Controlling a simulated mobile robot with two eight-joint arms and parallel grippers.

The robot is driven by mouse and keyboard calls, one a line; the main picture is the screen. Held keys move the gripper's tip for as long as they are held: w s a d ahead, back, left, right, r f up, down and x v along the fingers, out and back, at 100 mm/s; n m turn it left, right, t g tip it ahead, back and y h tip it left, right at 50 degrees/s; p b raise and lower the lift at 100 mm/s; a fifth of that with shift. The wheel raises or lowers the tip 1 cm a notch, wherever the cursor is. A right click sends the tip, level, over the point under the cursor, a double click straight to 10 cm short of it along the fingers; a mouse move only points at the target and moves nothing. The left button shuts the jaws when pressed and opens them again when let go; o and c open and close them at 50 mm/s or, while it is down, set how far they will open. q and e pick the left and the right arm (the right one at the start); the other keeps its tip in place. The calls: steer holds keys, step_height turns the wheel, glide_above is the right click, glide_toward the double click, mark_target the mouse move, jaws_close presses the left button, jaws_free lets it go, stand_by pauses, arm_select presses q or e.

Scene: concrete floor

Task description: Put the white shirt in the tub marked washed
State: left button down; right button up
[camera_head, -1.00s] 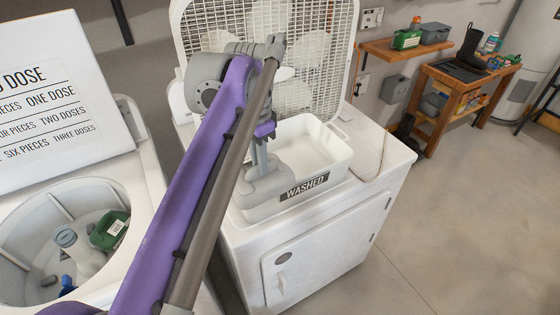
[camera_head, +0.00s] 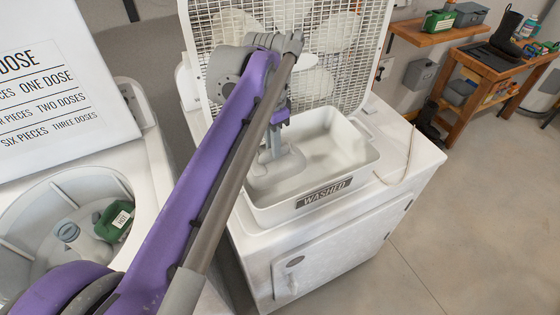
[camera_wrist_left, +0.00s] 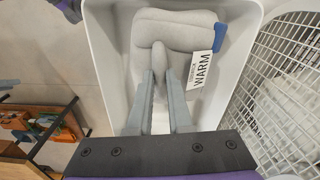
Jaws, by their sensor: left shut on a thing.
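The white tub marked washed (camera_head: 345,190) stands on top of the white machine at the middle. My left gripper (camera_head: 272,152) points down into the left part of the tub. It is shut on the pale grey-white shirt (camera_head: 277,174), which is in the tub at its left side. In the left wrist view the shirt (camera_wrist_left: 175,30) lies bunched between the tub walls (camera_wrist_left: 109,55), with a white tag reading WARM and a blue patch. A fold of it rises between the fingertips of my left gripper (camera_wrist_left: 160,78). My right gripper is not in view.
A large white fan (camera_head: 330,45) stands right behind the tub. An open washer drum (camera_head: 25,225) at the left holds a green HOT-tagged item (camera_head: 115,220) and other pieces. A dosing sign (camera_head: 60,80) stands behind it. A wooden bench (camera_head: 485,62) is at the back right.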

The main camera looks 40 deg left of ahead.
mark_target(273, 160)
arm_select(q)
step_height(273, 160, down, 6)
steer(key=shift+r, duration=0.15)
steer(key=c, duration=0.8)
jaws_free()
steer(key=shift+c, duration=0.2)
steer(key=shift+r, duration=0.1)
steer(key=r, duration=1.2)
steer(key=shift+s+p, duration=0.2)
steer(key=shift+p, duration=0.15)
